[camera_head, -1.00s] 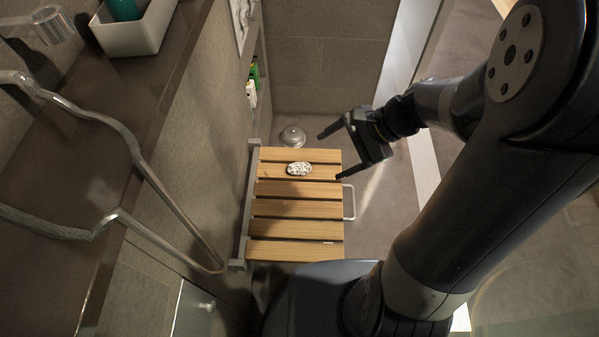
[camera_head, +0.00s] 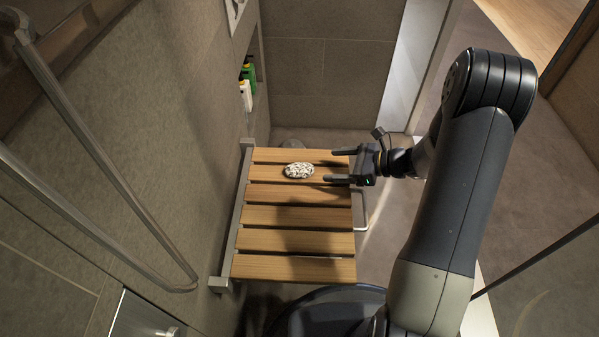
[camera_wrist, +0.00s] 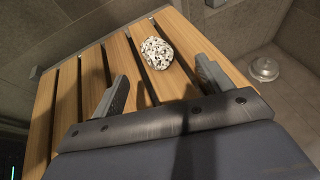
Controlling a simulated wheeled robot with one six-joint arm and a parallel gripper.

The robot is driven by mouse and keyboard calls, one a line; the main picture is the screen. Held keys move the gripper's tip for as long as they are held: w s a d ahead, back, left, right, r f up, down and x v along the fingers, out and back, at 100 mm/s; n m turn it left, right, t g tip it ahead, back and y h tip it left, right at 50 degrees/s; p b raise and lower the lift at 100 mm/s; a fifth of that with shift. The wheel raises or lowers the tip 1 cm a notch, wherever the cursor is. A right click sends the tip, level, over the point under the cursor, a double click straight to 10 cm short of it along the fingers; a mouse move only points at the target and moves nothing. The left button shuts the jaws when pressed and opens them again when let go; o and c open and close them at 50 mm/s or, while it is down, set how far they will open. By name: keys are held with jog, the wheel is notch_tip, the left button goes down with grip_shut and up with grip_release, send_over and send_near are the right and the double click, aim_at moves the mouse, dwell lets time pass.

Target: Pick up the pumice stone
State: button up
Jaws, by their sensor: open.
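The pumice stone (camera_head: 299,170) is a speckled black-and-white oval lying on the slatted wooden seat (camera_head: 290,243), near its far end. My gripper (camera_head: 336,166) is open and empty at the right edge of the seat, its two fingers pointing left toward the stone with a gap between. In the wrist view the stone (camera_wrist: 157,52) lies beyond the fingertips, roughly ahead of the space between the fingers (camera_wrist: 163,82). The stone is not touched by either finger and shows whole in both views.
A metal rail (camera_head: 95,150) runs along the left wall. Green and white bottles (camera_head: 247,88) stand in a wall niche. A round metal fixture (camera_wrist: 264,68) is on the floor beyond the seat. A metal loop (camera_head: 362,210) sticks out at the seat's right side.

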aim_at(307, 169)
jog(key=x, duration=0.3)
jog(key=shift+a+f+b, duration=0.15)
jog(key=shift+a+b, duration=0.05)
jog(key=shift+b, duration=0.15)
jog(key=b+x, duration=0.1)
jog(key=x, duration=0.2)
jog(key=b+x, duration=0.1)
jog(key=shift+s+a+f+b, duration=0.25)
jog(key=shift+a+f+b, duration=0.05)
jog(key=shift+f, duration=0.2)
jog(key=shift+w+a, duration=0.1)
jog(key=shift+a, duration=0.2)
jog(key=shift+c, duration=0.3)
jog(key=c, duration=1.1)
